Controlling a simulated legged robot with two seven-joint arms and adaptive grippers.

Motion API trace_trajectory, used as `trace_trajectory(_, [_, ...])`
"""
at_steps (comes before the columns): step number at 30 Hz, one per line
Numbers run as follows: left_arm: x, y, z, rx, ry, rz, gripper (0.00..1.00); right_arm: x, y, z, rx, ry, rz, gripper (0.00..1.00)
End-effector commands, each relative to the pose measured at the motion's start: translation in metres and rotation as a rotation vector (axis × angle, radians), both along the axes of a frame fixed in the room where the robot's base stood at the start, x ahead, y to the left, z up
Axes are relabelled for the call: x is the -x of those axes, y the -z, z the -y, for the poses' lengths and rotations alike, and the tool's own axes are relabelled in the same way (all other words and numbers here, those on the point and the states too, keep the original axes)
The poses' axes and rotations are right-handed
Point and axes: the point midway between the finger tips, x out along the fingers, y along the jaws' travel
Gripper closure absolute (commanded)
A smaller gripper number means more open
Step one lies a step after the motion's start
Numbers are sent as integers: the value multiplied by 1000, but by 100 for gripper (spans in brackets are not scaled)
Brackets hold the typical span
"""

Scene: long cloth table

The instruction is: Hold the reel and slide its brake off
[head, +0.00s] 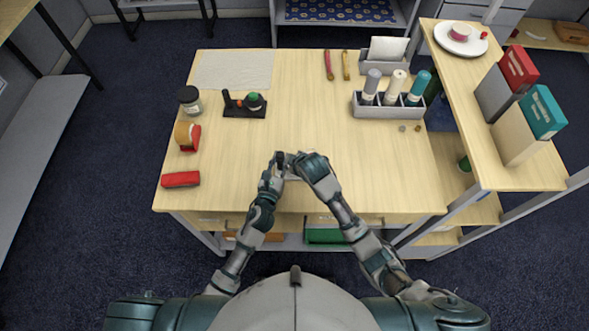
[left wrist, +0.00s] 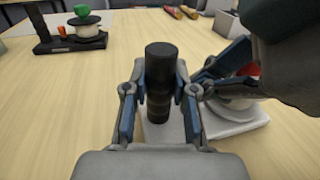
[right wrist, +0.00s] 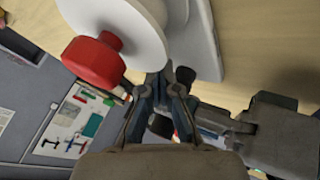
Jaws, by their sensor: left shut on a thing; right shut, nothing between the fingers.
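The reel shows in the left wrist view as a pale base plate (left wrist: 235,123) with a white disc (left wrist: 233,87) and a black upright handle (left wrist: 159,80). In the right wrist view its white disc (right wrist: 118,22) carries a red knob (right wrist: 93,60); I cannot tell which part is the brake. My left gripper (head: 281,160) is shut around the black handle. My right gripper (head: 300,158) is shut and empty, close beside the disc and red knob; whether it touches them is unclear. In the head view both hands mostly hide the reel near the table's front edge.
A grey rack with bottles (head: 385,111) stands at the back right. A raised shelf (head: 468,115) borders the right side. The table's middle is clear.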

Motion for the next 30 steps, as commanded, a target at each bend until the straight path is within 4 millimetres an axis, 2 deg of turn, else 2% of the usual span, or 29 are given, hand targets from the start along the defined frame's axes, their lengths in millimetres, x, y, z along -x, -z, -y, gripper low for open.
trace_trajectory(10, [2,0,2,2,5,0,100,3,0,1,3,4,3,100])
trace_trajectory(14, [2,0,2,2,5,0,100,21,2,-5,2,2,1,100])
trace_trajectory(17, [2,0,2,2,4,0,100,43,0,-11,0,0,0,100])
trace_trajectory(18, [2,0,1,1,4,0,100,46,-12,-7,0,1,5,100])
trace_trajectory(24, [1,0,1,1,3,0,100,72,-49,5,-1,1,3,100])
trace_trajectory(30, [1,0,1,1,3,0,100,88,-73,12,1,1,1,100])
